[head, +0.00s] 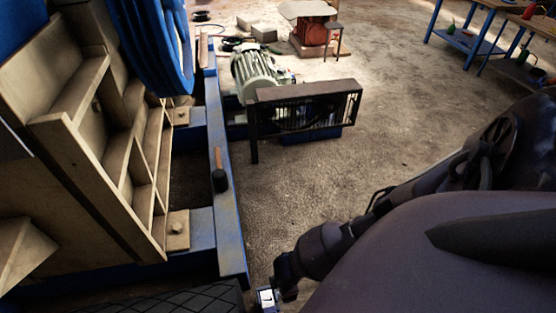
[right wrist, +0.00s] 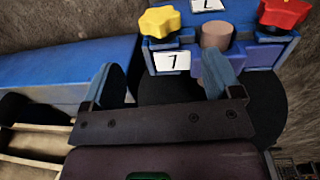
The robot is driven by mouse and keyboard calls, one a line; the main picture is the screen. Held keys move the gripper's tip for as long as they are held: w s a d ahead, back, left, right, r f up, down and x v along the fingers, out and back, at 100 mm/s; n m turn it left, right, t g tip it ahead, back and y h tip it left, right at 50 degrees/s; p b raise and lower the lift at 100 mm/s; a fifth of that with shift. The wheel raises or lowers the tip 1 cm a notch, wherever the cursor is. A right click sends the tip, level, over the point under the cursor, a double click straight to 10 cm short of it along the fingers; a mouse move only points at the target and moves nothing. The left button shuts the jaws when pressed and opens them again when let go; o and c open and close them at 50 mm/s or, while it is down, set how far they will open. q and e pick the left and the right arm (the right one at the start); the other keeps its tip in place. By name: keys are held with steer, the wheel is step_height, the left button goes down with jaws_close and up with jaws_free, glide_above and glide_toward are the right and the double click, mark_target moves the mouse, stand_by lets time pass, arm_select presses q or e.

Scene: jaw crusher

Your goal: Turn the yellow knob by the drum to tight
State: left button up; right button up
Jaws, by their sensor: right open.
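The yellow star-shaped knob (right wrist: 160,20) sits on the left of a blue block (right wrist: 187,42) at the top of the right wrist view. A brownish drum (right wrist: 216,35) stands beside it, to its right. My right gripper (right wrist: 165,82) is open and empty, its two blue-grey fingers apart, pointing toward the block. The knob lies beyond the fingertips, and I see no contact. In the head view my right gripper (head: 284,288) is low at the bottom edge, next to a small white label (head: 266,297); the knob cannot be made out there. My left gripper is out of view.
A red star-shaped knob (right wrist: 285,12) is on the block's right side. White labels with black marks (right wrist: 172,61) are on the block. A blue beam (right wrist: 65,75) runs at left. In the head view the blue frame rail (head: 222,190) of the crusher stands left of my right arm.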

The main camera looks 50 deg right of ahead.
steer(key=shift+f, duration=0.35)
step_height(320, 180, down, 9)
steer(key=b, duration=0.5)
steer(key=shift+d+r, duration=0.1)
steer(key=shift+d, duration=0.05)
steer(key=shift+w+f+b, duration=0.2)
steer(key=shift+f+b, duration=0.15)
steer(key=shift+f, duration=0.2)
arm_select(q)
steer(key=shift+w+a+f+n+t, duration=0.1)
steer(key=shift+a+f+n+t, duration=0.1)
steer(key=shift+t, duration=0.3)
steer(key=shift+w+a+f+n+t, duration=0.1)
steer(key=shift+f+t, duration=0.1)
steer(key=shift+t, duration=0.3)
arm_select(e)
steer(key=shift+w+f, duration=0.1)
steer(key=shift+w, duration=0.05)
steer(key=c, duration=0.9)
